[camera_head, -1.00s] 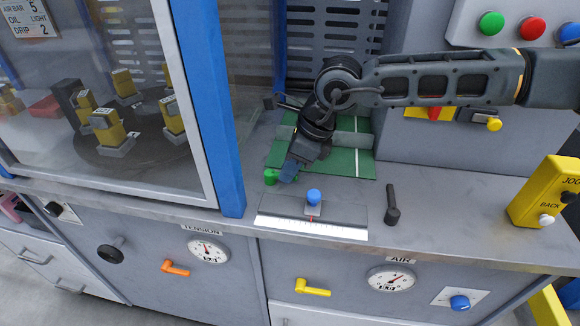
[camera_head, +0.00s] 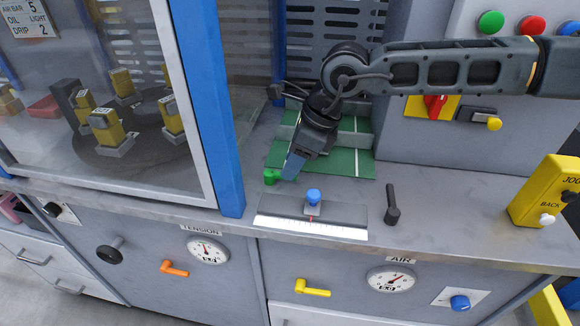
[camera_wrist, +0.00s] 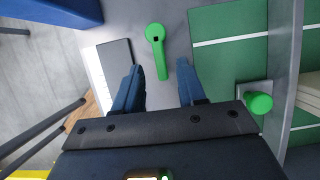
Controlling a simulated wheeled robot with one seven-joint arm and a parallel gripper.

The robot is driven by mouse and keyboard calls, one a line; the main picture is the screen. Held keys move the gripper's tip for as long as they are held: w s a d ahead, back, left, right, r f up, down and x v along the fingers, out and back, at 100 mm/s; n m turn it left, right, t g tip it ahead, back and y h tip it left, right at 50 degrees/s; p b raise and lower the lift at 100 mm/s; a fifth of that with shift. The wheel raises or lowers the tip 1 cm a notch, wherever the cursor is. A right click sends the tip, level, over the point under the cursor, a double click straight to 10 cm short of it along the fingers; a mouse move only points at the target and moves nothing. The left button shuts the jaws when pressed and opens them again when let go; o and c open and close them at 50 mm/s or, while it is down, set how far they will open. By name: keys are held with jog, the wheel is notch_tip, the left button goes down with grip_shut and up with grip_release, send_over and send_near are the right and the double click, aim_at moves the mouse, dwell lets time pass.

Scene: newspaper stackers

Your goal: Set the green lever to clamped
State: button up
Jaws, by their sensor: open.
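The green lever (camera_wrist: 161,58) lies on the grey worktop in the wrist view. Its round hub is at the top of that picture and its arm points down toward my gripper (camera_wrist: 159,67). The lever's arm tip lies between my two blue fingertips, with a gap on both sides. In the head view the lever (camera_head: 271,177) shows partly, at the front left corner of the green mat, beside my gripper (camera_head: 290,172). My gripper is open and holds nothing. I see no marking that shows the lever's setting.
A green knob on a small plate (camera_wrist: 258,102) stands on the green mat (camera_head: 345,163). A ruler plate (camera_head: 285,226) with a blue knob (camera_head: 313,196) lies in front, with a dark lever (camera_head: 392,207) to its right. A blue post (camera_head: 213,110) stands close at left.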

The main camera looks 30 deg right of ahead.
jog(key=v, duration=0.5)
jog(key=shift+s+d+r+b, duration=0.1)
jog(key=shift+r+b, duration=0.2)
jog(key=shift+b, duration=0.05)
